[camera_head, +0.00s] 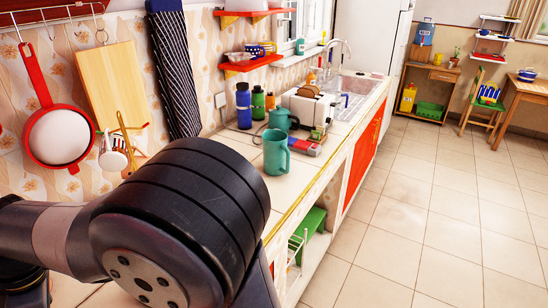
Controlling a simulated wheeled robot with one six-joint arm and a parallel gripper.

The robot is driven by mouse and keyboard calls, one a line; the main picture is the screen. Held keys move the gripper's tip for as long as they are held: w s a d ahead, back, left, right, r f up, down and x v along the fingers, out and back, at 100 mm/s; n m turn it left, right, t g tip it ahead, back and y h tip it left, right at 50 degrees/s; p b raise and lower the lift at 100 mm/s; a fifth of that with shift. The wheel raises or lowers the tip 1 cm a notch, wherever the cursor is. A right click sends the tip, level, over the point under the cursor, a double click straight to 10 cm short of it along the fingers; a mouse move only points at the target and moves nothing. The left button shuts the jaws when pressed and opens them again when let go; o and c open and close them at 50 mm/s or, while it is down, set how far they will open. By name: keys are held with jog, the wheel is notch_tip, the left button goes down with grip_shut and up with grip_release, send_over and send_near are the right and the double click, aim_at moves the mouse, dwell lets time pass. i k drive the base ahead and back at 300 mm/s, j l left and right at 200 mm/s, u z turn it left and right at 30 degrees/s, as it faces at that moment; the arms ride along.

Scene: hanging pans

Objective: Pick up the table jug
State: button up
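A teal jug (275,154) stands upright on the white tiled counter (297,178), close to the counter's front edge. Its handle is on the right side. A second teal vessel (280,119), possibly a kettle or pot, stands behind it. My dark arm fills the lower left of the view, and its large black joint is left of the jug in the picture. My gripper is not visible, so I cannot tell its state or how far it is from the jug.
A toaster (310,106) and a red-and-grey box (302,146) stand behind the jug. Several bottles (244,105) stand near the wall. A red-rimmed pan (59,138), a cutting board (112,84) and utensils hang at left. The tiled floor (430,220) at right is clear.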

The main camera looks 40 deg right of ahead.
aim_at(276, 153)
jog(key=i+l+z, duration=0.15)
jog(key=l, duration=0.2)
jog(key=l+z, duration=0.1)
jog(key=l, duration=0.3)
jog(key=i+l+z, duration=0.15)
jog(key=l, duration=0.15)
jog(key=i+l+z, duration=0.15)
jog(key=l, duration=0.2)
jog(key=i+l+z, duration=0.15)
jog(key=l, duration=0.2)
